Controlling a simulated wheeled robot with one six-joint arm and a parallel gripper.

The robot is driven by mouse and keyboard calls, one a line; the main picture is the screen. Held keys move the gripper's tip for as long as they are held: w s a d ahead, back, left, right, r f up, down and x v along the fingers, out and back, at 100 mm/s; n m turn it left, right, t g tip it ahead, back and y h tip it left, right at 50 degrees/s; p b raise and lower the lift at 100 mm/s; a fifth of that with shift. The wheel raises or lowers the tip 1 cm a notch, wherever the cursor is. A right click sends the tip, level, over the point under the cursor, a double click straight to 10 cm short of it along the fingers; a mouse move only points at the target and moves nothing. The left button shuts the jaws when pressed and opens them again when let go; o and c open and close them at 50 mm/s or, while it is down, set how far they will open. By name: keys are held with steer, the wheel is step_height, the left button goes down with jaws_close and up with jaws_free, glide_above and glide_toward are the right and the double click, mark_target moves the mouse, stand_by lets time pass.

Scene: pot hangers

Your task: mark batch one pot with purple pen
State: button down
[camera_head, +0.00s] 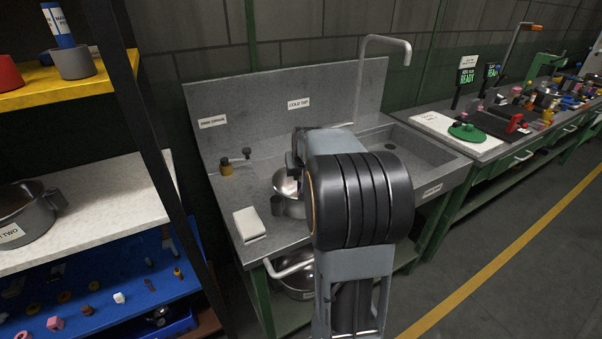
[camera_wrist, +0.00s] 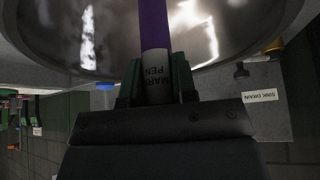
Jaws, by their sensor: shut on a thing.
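My gripper (camera_wrist: 156,84) is shut on the purple pen (camera_wrist: 153,28), whose white band reads "MARK PEN". The pen points up the wrist view and its far end is out of frame. A shiny steel pot (camera_wrist: 215,35) fills the top of that view, behind the pen. I cannot tell whether the pen touches it. In the head view a steel pot (camera_head: 287,186) stands on the sink's drainboard, partly hidden by my arm, which also hides my gripper there. No batch one label is readable on it.
The grey sink (camera_head: 228,190) has a tall tap (camera_head: 385,40) and a white block (camera_head: 249,224) at its front left. Another steel pot (camera_head: 297,284) sits on the shelf below. A pot labelled "TWO" (camera_head: 25,222) is on the left shelf. A cluttered bench (camera_head: 470,145) stands right.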

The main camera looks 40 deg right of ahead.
steer(key=shift+f+b, duration=0.5)
steer(key=shift+f, duration=0.1)
stand_by(1.4)
steer(key=shift+r, duration=0.1)
step_height(320, 180, up, 16)
steer(key=p, duration=1.1)
steer(key=shift+p, duration=0.3)
stand_by(0.6)
